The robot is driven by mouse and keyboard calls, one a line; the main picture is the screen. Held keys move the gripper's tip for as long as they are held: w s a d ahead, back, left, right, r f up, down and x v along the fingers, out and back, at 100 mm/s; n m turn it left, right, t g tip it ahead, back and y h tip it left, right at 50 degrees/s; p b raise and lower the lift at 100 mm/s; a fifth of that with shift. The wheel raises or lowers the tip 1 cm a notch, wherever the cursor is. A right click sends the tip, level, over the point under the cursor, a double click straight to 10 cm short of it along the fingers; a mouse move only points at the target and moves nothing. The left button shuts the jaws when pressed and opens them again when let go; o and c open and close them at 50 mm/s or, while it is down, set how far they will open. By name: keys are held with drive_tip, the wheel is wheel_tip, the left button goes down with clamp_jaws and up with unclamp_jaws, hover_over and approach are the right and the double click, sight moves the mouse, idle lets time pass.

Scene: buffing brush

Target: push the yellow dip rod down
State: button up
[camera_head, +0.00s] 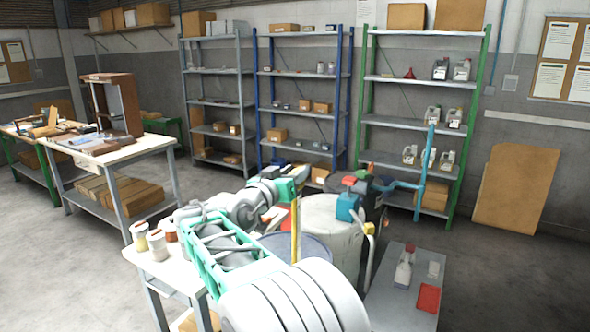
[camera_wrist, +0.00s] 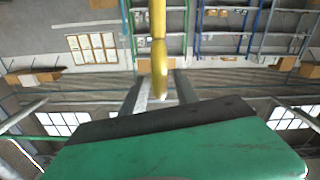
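The yellow dip rod (camera_head: 295,228) stands upright at the blue-grey drum (camera_head: 304,244) in the head view. Its lower end is hidden behind my arm and the drum. My gripper (camera_head: 297,186) is at the rod's upper end. In the wrist view the rod (camera_wrist: 158,40) comes down from the top edge, and its rounded near end is between the two grey fingers of my gripper (camera_wrist: 160,88). The fingers look apart, with a gap on each side of the rod. I cannot tell whether anything touches the rod.
A white drum (camera_head: 332,225) with a blue and yellow fitting (camera_head: 348,207) stands just right of the rod. A blue pump pipe (camera_head: 423,175) rises beyond it. A grey bench (camera_head: 392,300) is at front right, and jars (camera_head: 157,244) stand on a small table at left.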

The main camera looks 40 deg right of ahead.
clamp_jaws()
idle(0.3)
idle(1.1)
